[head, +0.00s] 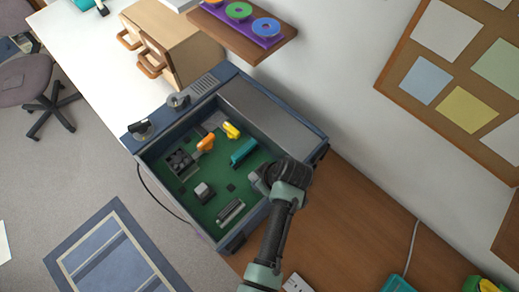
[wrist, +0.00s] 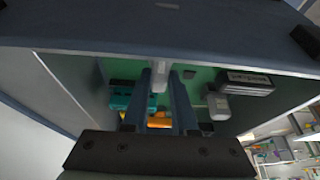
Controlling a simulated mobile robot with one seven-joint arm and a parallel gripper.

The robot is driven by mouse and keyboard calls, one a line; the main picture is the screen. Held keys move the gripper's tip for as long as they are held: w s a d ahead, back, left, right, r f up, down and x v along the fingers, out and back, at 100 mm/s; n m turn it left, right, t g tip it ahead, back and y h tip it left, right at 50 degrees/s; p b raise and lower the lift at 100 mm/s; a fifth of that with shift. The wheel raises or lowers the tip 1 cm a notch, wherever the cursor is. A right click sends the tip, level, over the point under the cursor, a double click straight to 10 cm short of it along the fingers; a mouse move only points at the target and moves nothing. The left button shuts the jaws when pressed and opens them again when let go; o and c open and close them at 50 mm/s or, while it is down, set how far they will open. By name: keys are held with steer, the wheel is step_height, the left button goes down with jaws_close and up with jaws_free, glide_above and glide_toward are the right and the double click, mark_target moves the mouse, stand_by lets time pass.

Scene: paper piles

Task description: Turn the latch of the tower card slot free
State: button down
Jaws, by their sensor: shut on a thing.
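The open tower case (head: 168,205) lies on the desk with its green board (head: 215,172) facing up. A long dark slot (head: 230,212) with a pale strip is on the board; it shows in the wrist view (wrist: 246,80), right of my fingers. My gripper (head: 258,184) reaches into the case at its right side. In the wrist view my gripper (wrist: 161,76) is shut on a small grey piece, seemingly the latch (wrist: 160,80), between the fingertips. My wrist hides the latch in the head view.
On the board are a teal block (head: 243,151), an orange piece (head: 206,143), a yellow piece (head: 231,130) and a grey block (head: 203,192). The case walls surround my gripper closely. Bare brown desk (head: 350,215) lies to the right.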

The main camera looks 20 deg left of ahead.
steer(key=c, duration=0.7)
jaws_free()
steer(key=shift+r, duration=0.1)
steer(key=b+v, duration=0.1)
steer(key=v, duration=1.1)
steer(key=shift+d+r, duration=0.2)
steer(key=shift+r, duration=0.15)
